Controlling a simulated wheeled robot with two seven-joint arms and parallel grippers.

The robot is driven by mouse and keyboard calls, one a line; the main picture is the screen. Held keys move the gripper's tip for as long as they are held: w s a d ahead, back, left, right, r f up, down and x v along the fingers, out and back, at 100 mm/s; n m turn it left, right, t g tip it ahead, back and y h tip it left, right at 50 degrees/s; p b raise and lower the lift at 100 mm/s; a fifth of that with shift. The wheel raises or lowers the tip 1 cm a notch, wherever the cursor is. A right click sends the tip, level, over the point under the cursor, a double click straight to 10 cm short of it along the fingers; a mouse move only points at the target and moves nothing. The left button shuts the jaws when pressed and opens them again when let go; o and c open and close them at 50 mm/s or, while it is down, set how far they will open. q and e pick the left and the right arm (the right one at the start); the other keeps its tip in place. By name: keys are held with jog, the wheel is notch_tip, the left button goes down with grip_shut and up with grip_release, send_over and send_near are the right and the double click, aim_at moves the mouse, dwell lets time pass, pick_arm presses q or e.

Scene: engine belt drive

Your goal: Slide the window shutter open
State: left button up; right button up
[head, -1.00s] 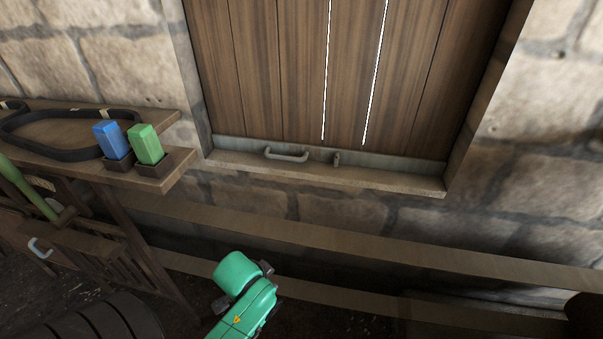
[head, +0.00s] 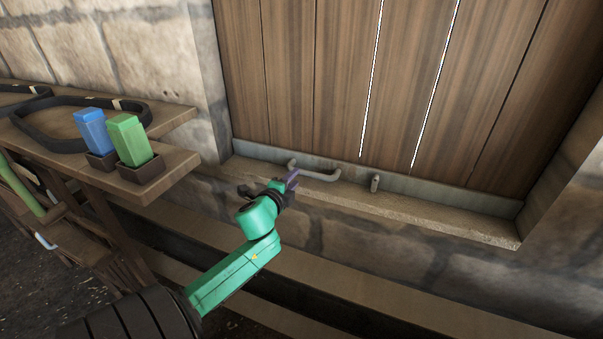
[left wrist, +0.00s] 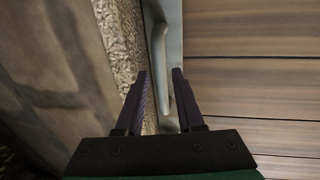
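The wooden window shutter (head: 335,75) of vertical planks fills the window opening, with two thin bright gaps between planks. A grey metal strip runs along its bottom and carries a bar handle (head: 322,176); a small grey catch (head: 375,183) sits to its right. My left gripper (head: 291,180) is at the left end of the handle. In the left wrist view the gripper (left wrist: 160,80) is open, and the handle (left wrist: 160,60) runs lengthwise ahead of and between its two dark fingers. Contact cannot be told. My right gripper is not in view.
The stone sill (head: 400,207) juts out below the shutter. A wooden shelf (head: 175,160) at the left holds a blue block (head: 91,130), a green block (head: 129,139) and a black belt (head: 65,144). A beam ledge (head: 330,275) runs below the sill.

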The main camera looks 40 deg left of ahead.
aim_at(301, 173)
pick_arm(q)
jog(key=x, duration=0.6)
jog(key=shift+f, duration=0.1)
grip_shut()
jog(key=shift+f, duration=0.1)
dwell(1.0)
